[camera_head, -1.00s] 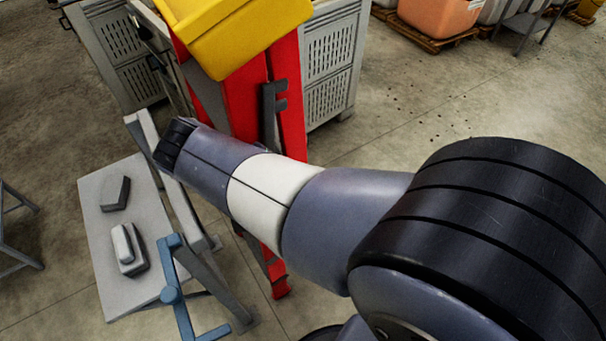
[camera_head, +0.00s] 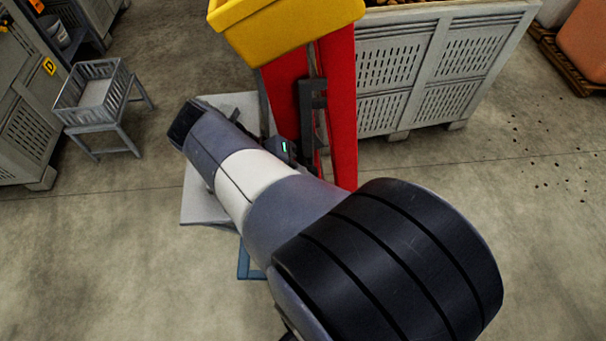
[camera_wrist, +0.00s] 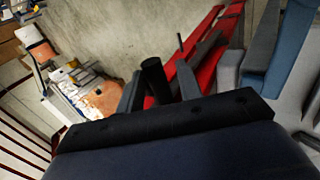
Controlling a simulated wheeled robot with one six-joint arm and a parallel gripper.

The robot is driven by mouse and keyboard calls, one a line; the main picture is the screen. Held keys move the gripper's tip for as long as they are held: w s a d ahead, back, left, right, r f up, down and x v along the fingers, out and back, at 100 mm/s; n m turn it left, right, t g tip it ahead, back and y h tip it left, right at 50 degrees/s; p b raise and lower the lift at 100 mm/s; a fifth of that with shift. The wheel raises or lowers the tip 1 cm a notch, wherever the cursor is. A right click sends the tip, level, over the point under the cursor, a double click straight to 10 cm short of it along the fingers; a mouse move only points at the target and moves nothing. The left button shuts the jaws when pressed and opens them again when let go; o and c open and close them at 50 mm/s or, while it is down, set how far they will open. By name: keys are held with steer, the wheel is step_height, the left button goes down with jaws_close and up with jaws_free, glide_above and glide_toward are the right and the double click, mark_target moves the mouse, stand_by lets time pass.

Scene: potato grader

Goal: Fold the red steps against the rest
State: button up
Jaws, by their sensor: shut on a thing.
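The red steps (camera_head: 341,110) stand upright in the head view, as tall red panels with a dark bracket (camera_head: 313,100) between them and a yellow bin (camera_head: 285,25) over their top. In the wrist view red rails (camera_wrist: 205,62) run up to the right, just beyond the fingers. My gripper (camera_wrist: 158,88) is shut on a black round bar (camera_wrist: 155,76), which shows between its two grey fingers. The link from this bar to the red steps is not clear. In the head view my arm hides the lower left of the steps and most of the gripper.
A light grey table (camera_head: 200,205) lies mostly behind my arm, with a blue frame (camera_head: 250,262) below it. A large slatted grey crate (camera_head: 440,75) stands right of the steps. A small grey stand (camera_head: 105,100) is at left.

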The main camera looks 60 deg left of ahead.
steer(key=shift+o, duration=0.6)
steer(key=shift+s+a, duration=0.2)
steer(key=shift+s, duration=0.35)
steer(key=shift+o, duration=1.2)
steer(key=shift+d, duration=0.1)
steer(key=p+v, duration=0.6)
steer(key=v, duration=0.5)
steer(key=shift+p, duration=0.4)
steer(key=shift+f, duration=0.1)
